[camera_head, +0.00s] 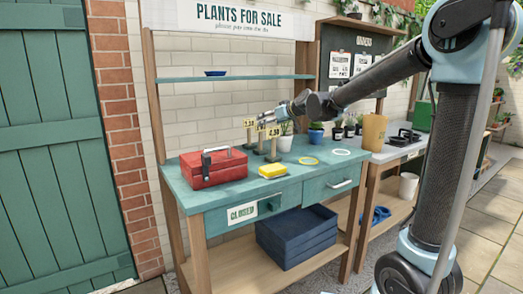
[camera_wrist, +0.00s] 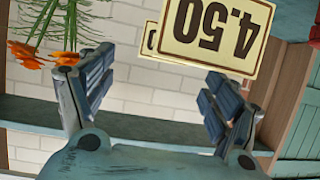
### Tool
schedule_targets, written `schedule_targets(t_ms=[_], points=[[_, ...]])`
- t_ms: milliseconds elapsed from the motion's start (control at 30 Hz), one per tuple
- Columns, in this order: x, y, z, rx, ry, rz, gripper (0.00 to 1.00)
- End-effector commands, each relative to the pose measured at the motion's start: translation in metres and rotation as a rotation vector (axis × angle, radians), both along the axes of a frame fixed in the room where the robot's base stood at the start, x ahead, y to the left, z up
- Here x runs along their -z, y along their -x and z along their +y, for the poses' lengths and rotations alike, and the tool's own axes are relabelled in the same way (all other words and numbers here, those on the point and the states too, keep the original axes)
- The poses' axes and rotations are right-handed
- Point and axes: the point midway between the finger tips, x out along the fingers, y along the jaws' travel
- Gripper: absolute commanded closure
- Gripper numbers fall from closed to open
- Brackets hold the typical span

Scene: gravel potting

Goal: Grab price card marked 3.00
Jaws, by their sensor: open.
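The front one (camera_head: 273,131) reads 4.50; the left one (camera_head: 250,123) seems to read 1.50. Between them is a middle card (camera_head: 261,127), partly hidden, its number unreadable. No card legibly shows 3.00. My gripper (camera_head: 270,117) is at the cards from behind right, close above them. In the wrist view, upside down, my open gripper (camera_wrist: 160,85) has nothing between its fingers. The 4.50 card (camera_wrist: 215,32) is near the right finger, with another card's edge (camera_wrist: 148,38) behind it.
A shelf (camera_head: 225,78) with a blue dish runs above. The front right of the tabletop is mostly clear.

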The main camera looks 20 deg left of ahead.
Motion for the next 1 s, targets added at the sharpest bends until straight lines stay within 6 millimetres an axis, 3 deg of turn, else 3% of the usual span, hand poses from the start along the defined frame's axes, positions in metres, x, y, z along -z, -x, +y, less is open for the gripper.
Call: schedule_targets(t_ms=[333,733,1000], points=[[0.015,-0.018,0.033,0.0,-0.001,0.0,0.18],[0.018,-0.022,0.038,0.0,0.0,0.0,0.18],[0.018,-0.022,0.038,0.0,-0.001,0.001,0.8]])
